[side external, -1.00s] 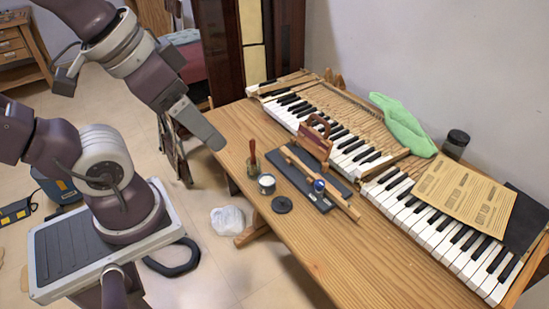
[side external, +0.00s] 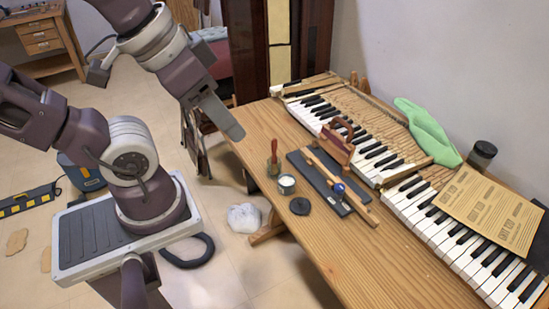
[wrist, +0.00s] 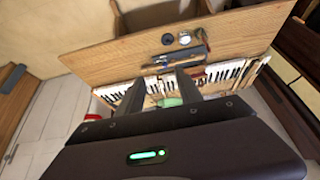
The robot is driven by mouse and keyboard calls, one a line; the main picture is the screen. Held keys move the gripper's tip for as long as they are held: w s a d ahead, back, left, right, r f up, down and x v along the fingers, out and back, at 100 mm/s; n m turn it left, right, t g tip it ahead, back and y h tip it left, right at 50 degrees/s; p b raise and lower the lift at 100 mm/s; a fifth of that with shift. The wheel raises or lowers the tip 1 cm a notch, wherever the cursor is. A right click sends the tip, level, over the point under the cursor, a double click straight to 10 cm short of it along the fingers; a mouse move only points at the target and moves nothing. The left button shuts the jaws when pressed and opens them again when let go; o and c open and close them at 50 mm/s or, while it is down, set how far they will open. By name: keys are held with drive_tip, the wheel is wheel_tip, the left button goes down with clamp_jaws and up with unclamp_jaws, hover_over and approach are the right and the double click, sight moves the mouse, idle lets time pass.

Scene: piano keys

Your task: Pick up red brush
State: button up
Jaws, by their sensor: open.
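The red brush (side external: 274,152) stands upright with its red handle up in a small glass jar (side external: 273,168) on the wooden table, near its left edge in the side view. Its lower end is hard to see inside the jar. My gripper (side external: 236,133) is in the air left of the brush and apart from it. In the wrist view my gripper (wrist: 160,78) shows two dark fingers spread apart with nothing between them. The brush is too small there to make out clearly.
A white-topped can (side external: 286,184) and a dark round lid (side external: 300,206) are close to the jar. Piano keys (side external: 410,200) run behind.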

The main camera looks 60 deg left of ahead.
drive_tip(key=n+g, duration=0.6)
drive_tip(key=n, duration=1.2)
hover_over(274, 159)
drive_tip(key=a, duration=0.1)
drive_tip(key=f, duration=2.1)
drive_tip(key=shift+w+a, duration=0.15)
drive_tip(key=shift+w, duration=0.1)
drive_tip(key=f, duration=0.6)
drive_tip(key=shift+d+f, duration=0.2)
drive_tip(key=shift+d, duration=0.1)
drive_tip(key=shift+f, duration=0.25)
clamp_jaws()
